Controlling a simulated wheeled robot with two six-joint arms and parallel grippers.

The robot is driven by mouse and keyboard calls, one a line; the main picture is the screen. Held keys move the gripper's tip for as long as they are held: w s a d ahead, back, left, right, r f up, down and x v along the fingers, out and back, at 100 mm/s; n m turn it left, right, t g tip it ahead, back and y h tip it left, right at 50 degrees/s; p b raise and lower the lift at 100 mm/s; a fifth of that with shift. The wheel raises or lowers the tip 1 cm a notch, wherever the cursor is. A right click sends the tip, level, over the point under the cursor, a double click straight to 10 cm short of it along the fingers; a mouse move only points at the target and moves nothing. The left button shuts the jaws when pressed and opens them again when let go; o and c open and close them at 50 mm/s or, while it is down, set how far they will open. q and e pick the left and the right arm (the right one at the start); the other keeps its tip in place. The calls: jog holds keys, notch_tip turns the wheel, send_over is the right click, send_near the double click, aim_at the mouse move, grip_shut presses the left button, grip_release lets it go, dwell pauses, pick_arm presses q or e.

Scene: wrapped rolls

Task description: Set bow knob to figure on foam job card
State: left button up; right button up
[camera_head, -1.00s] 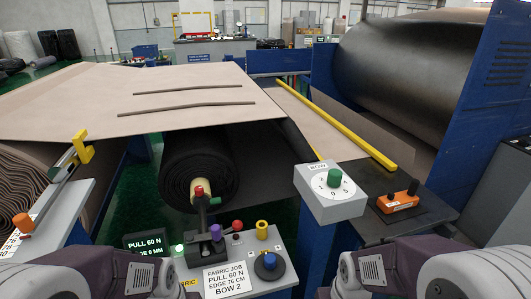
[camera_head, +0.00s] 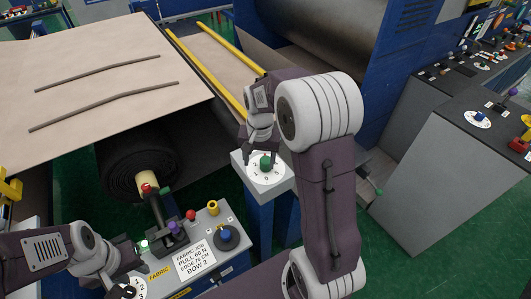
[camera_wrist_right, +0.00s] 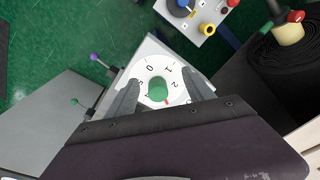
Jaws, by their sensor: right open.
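The bow knob (camera_head: 265,162) is green and stands on a white numbered dial on a grey box. In the right wrist view the knob (camera_wrist_right: 157,90) sits between my right gripper's fingers (camera_wrist_right: 162,78), which are open and apart, with a small red mark at the dial's lower edge. I cannot tell which figure the knob points to. In the head view my right gripper (camera_head: 262,138) is just behind the knob, partly hidden by its arm. The job card (camera_head: 196,262) reads pull 60 N, edge 76 cm, bow 2. My left gripper (camera_head: 126,287) is low at the left, over another dial.
The front panel has a blue knob (camera_head: 226,237), a yellow button (camera_head: 212,207) and a lever (camera_head: 160,208). A dark roll (camera_head: 135,170) lies under the fabric sheet (camera_head: 100,75). A yellow bar (camera_head: 208,75) runs behind the dial box. A grey console (camera_head: 440,170) stands at the right.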

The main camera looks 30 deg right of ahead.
aim_at(266, 159)
jog(key=w+d+m, duration=0.1)
jog(key=w+d+r+m, duration=0.1)
jog(key=d+m, duration=0.1)
jog(key=w+d+r+m+g, duration=0.1)
jog(key=shift+w+d+m, duration=0.25)
jog(key=shift+w+m, duration=0.1)
jog(key=shift+m, duration=0.05)
jog(key=shift+w+f, duration=0.1)
jog(key=shift+f, duration=0.1)
notch_tip(266, 159, down, 8)
jog(key=p, duration=0.3)
jog(key=shift+f, duration=0.35)
grip_shut()
pick_arm(q)
jog(key=r, duration=0.2)
jog(key=shift+s+a+r, duration=0.15)
jog(key=shift+s+r, duration=0.15)
jog(key=shift+r, duration=0.1)
pick_arm(e)
jog(key=shift+n, duration=0.3)
